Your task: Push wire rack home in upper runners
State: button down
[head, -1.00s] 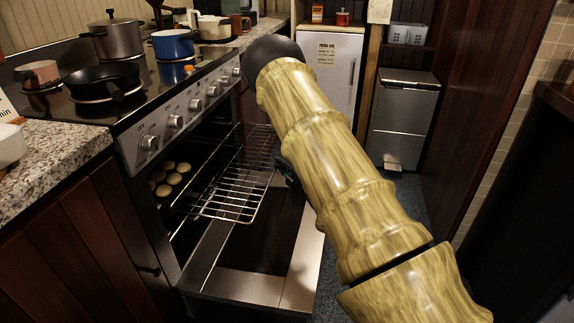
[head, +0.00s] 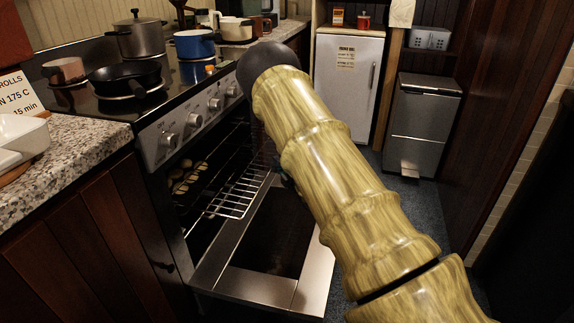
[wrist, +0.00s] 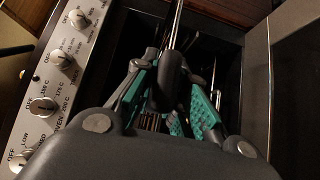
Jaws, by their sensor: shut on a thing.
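The wire rack (head: 238,196) sticks partly out of the open oven, over the lowered door, and lies about level. Its back part is inside the dark cavity. In the head view my arm hides the rack's outer right end and nearly all of the gripper. The upper runners are too dark to make out clearly.
The oven door (head: 255,287) hangs open below the rack. Pale rolls (head: 186,177) sit inside the oven at the left. Oven knobs (head: 168,141) line the front panel above. A pan (head: 124,77) and pots stand on the hob.

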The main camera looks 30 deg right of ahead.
jog(key=shift+w+a, duration=0.6)
jog(key=shift+w, duration=0.05)
jog(key=shift+r, duration=0.15)
dwell(1.4)
